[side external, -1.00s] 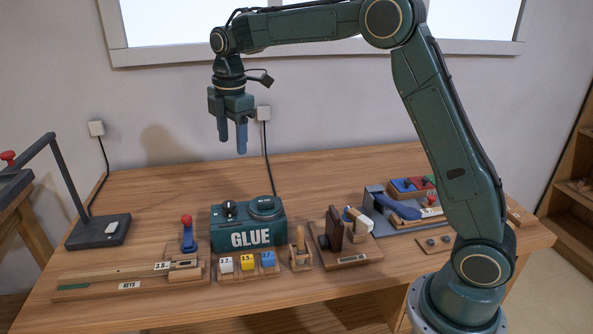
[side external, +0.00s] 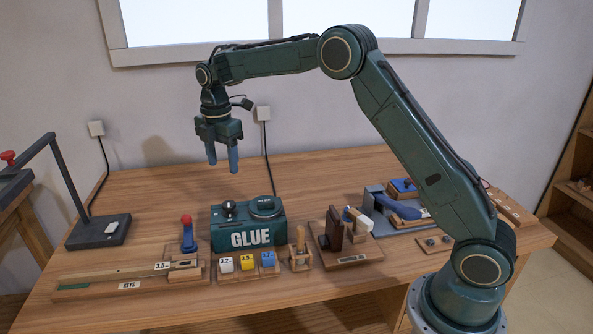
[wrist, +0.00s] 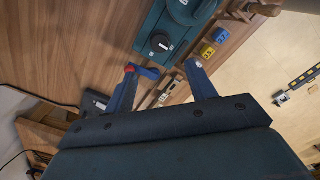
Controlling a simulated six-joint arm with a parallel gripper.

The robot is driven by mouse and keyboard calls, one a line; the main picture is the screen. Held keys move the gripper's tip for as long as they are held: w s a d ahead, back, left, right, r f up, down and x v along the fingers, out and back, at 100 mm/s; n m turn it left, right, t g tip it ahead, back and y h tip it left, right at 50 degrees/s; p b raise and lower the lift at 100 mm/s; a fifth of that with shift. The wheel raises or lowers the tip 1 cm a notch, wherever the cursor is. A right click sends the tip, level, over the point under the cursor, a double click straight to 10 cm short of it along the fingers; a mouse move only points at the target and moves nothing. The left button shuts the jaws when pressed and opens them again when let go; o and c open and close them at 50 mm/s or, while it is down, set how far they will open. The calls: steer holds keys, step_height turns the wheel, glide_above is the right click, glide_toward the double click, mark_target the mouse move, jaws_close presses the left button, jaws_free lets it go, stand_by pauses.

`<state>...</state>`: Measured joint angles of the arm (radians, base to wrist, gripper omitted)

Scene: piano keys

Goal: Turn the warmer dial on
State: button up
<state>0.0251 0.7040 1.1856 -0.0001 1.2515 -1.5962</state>
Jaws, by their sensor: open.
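The teal warmer box marked GLUE (side external: 250,237) stands on the bench. Its black dial (side external: 229,207) is on the left of its top, beside a round lidded pot (side external: 265,204). In the wrist view the dial (wrist: 161,43) shows a white mark, and the teal box (wrist: 180,22) is at top centre. My gripper (side external: 222,170) is open and empty, fingers pointing down, in the air above the dial and clear of it. In the wrist view its fingertips (wrist: 161,70) are spread, with the dial just beyond the gap between them.
A blue lever with a red ball (side external: 187,235) stands left of the box, beside a key strip (side external: 125,279). Coloured blocks (side external: 247,262) sit in front. A wooden-handled tool (side external: 300,249) and a dark upright block (side external: 334,230) stand to the right. A lamp base (side external: 98,232) is far left.

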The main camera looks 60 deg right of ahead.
mark_target(229, 203)
step_height(229, 203, down, 12)
steer(key=shift+r, duration=0.1)
stand_by(0.5)
steer(key=c, duration=1)
